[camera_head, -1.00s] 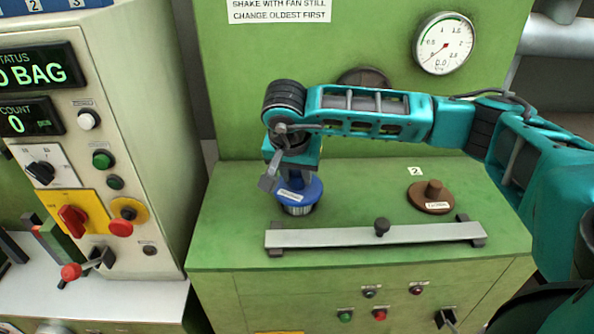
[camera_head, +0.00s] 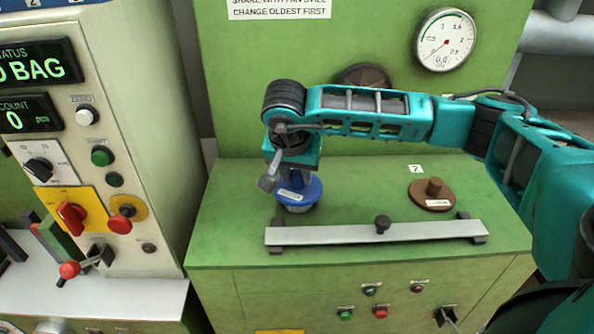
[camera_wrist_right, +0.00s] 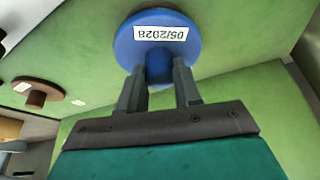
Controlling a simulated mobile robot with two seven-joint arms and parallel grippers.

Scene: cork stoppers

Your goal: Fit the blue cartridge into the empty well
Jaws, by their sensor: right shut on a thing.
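The blue cartridge (camera_head: 299,192) has a round blue top with a white label and a paler ribbed body below. My right gripper (camera_head: 296,176) points down and is shut on its raised middle. In the right wrist view the blue cartridge (camera_wrist_right: 190,48) shows its "05/2028" label, and the fingers of my right gripper (camera_wrist_right: 160,88) close on its knob. Less of the body shows above the green top than before; the well under it is hidden. A brown capped cartridge (camera_head: 431,196) sits in the top to the right, by a "2" label. My left gripper is out of view.
A metal bar (camera_head: 340,234) with a dark knob lies along the front of the green top (camera_head: 365,185). A gauge (camera_head: 445,41) is on the back panel. A control cabinet (camera_head: 150,200) with buttons and levers stands to the left.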

